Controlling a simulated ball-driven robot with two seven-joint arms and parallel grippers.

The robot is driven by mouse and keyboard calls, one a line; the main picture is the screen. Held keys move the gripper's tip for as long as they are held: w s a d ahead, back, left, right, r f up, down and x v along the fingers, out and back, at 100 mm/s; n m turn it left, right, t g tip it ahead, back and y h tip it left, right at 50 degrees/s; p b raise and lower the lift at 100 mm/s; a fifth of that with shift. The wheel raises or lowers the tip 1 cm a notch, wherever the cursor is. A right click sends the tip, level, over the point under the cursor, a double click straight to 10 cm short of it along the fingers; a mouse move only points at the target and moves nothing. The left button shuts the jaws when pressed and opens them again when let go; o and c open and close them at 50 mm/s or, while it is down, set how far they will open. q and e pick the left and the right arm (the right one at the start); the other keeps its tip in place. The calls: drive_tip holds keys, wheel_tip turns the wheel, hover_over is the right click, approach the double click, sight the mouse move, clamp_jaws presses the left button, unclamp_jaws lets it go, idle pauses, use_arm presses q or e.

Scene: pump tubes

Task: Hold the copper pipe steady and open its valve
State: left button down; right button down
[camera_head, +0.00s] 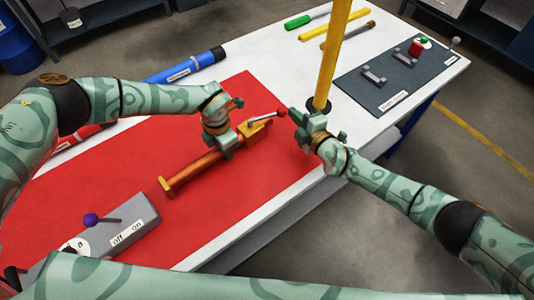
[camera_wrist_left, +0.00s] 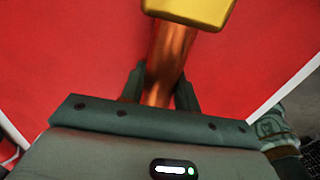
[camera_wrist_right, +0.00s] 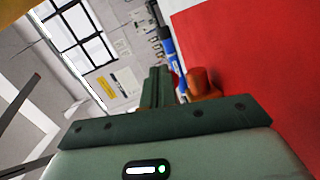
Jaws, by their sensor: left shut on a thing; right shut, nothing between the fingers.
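The copper pipe (camera_head: 195,167) lies across the red mat, with a brass valve (camera_head: 256,128) at its far right end. The valve's lever ends in a red knob (camera_head: 282,113) pointing right. My left gripper (camera_head: 228,145) is shut on the pipe just beside the valve. In the left wrist view the pipe (camera_wrist_left: 171,55) runs between the two fingers, with brass above. My right gripper (camera_head: 296,117) is shut and empty, right of the red knob, with a small or unclear gap between them. In the right wrist view a copper pipe end (camera_wrist_right: 200,80) shows beyond the closed fingers (camera_wrist_right: 158,85).
A yellow pole (camera_head: 335,55) stands upright just behind my right gripper. A grey switch box (camera_head: 125,220) with a purple knob is at the front left. A blue tube (camera_head: 185,67) lies behind the mat. A dark board (camera_head: 375,100) with fittings is at the right.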

drive_tip(key=shift+w+a, duration=0.3)
drive_tip(key=shift+w, duration=0.5)
drive_tip(key=shift+w+a, duration=0.3)
drive_tip(key=shift+w, duration=0.45)
idle(0.4)
drive_tip(key=shift+s+d, duration=0.45)
drive_tip(key=shift+s, duration=0.1)
drive_tip(key=v, duration=0.3)
drive_tip(key=shift+r, duration=0.1)
drive_tip(key=d+r, duration=0.1)
drive_tip(key=d, duration=0.8)
drive_tip(key=shift+s+d+r, duration=0.25)
drive_tip(key=shift+s+d, duration=0.05)
drive_tip(key=shift+s, duration=0.15)
